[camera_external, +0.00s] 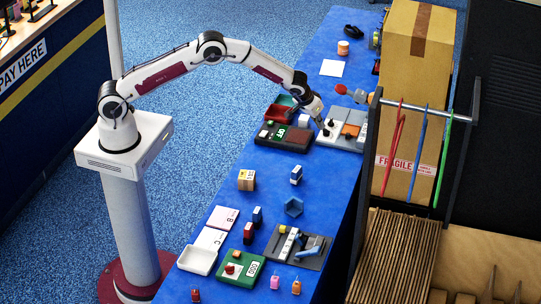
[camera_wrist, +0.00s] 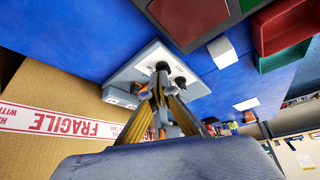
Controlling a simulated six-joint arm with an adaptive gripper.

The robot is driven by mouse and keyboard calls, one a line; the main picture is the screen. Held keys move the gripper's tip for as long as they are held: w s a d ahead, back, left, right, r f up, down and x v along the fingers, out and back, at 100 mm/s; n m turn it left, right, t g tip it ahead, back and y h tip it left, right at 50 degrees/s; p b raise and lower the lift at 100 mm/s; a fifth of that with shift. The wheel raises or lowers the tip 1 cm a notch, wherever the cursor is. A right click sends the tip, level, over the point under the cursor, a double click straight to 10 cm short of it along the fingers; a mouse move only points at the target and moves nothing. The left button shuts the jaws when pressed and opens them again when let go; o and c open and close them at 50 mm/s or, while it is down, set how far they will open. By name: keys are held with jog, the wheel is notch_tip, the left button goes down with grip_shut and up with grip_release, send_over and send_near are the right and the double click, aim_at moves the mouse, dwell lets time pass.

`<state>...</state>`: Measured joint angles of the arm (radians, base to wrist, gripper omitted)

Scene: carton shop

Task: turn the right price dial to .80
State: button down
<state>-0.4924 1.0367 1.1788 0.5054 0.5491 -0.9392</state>
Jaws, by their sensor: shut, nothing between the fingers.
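A light grey panel (camera_external: 345,115) stands at the far part of the blue table, with dark knobs at its left and an orange patch. In the wrist view the panel (camera_wrist: 126,74) shows two black dials, one (camera_wrist: 162,67) near my fingertips and one (camera_wrist: 181,82) just to its right. I cannot tell which is the right price dial, and their settings are too small to read. My gripper (camera_external: 325,130) is shut and empty, at the panel's left side. In the wrist view its fingertips (camera_wrist: 158,88) overlap the lower edge of the nearer dial; contact is unclear.
A tall FRAGILE carton (camera_external: 405,150) and a rack with coloured straps (camera_external: 423,107) stand close on the right. The blue table (camera_external: 275,185) is partly bare nearer the camera.

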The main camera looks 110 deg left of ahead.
aim_at(324, 135)
jog(key=shift+f, duration=1.75)
jog(key=shift+w+a, duration=0.25)
jog(key=shift+a, duration=0.3)
dwell(0.7)
jog(key=shift+s+a, duration=0.15)
jog(key=shift+s, duration=0.1)
dwell(0.7)
jog(key=shift+s+d, duration=0.2)
jog(key=shift+d, duration=0.15)
jog(key=shift+r, duration=0.1)
dwell(0.4)
notch_tip(324, 135, up, 6)
jog(key=shift+f, duration=0.1)
dwell(0.7)
